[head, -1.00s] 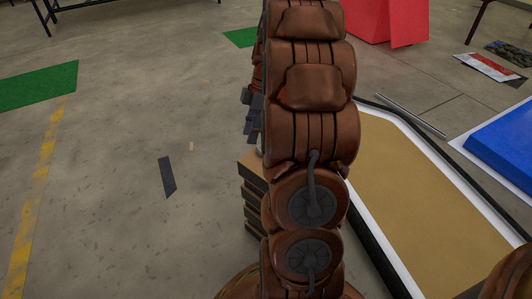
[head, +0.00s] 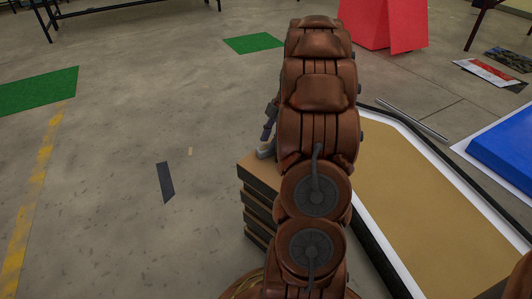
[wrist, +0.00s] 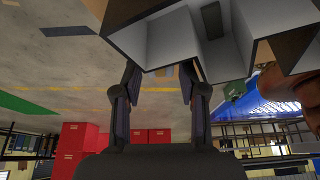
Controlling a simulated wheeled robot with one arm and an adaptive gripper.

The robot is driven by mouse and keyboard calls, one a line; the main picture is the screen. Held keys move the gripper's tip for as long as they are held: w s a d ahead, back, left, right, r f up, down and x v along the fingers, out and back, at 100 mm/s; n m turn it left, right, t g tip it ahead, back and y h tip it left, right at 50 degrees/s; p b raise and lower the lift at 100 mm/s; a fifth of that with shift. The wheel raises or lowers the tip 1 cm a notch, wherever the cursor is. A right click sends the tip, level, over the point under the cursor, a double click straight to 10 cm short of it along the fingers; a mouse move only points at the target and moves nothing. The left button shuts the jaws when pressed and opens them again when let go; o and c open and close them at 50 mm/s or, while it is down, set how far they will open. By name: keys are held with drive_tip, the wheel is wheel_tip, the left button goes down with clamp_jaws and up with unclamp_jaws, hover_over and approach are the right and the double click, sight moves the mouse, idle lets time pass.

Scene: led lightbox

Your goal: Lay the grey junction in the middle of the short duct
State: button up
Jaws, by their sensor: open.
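In the head view my arm hides most of my gripper; its dark fingers (head: 269,122) show at the arm's left edge, just above a stack. A small grey piece (head: 266,151) sits on the stack's top, below the fingers; it may be the grey junction. In the wrist view my gripper (wrist: 160,73) is open, fingers apart. A pale grey, hollow, walled piece (wrist: 165,42) is close beyond the fingertips, cut off by the top edge. I cannot tell if the fingertips touch it, or which part it is. I cannot make out the short duct for certain.
The stack of brown slabs (head: 259,172) stands left of my arm. A tan panel with a white border (head: 425,210) lies right. A blue block (head: 508,148) and a thin grey rod (head: 410,120) are farther right. A red box (head: 380,25) stands behind. The left floor is mostly clear.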

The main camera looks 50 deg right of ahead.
sight(267, 147)
drive_tip(key=x, duration=0.3)
drive_tip(key=shift+d+b, duration=0.1)
drive_tip(key=shift+b, duration=0.25)
drive_tip(key=shift+r, duration=0.1)
clamp_jaws()
drive_tip(key=shift+r, duration=0.1)
wheel_tip(267, 147, up, 10)
drive_tip(key=p, duration=0.4)
drive_tip(key=w+a+r+m+t+h, duration=0.1)
drive_tip(key=w+a+m, duration=0.45)
drive_tip(key=a, duration=0.55)
drive_tip(key=w+a+r+m+t+h+p, duration=0.15)
drive_tip(key=w+a+m, duration=0.35)
drive_tip(key=a, duration=0.6)
drive_tip(key=w+a+r+m+t+h, duration=0.15)
drive_tip(key=w+a+m, duration=0.35)
drive_tip(key=a, duration=0.6)
wheel_tip(267, 147, up, 26)
drive_tip(key=s+n+g+p, duration=0.1)
drive_tip(key=p, duration=3.6)
drive_tip(key=shift+s+p, duration=0.35)
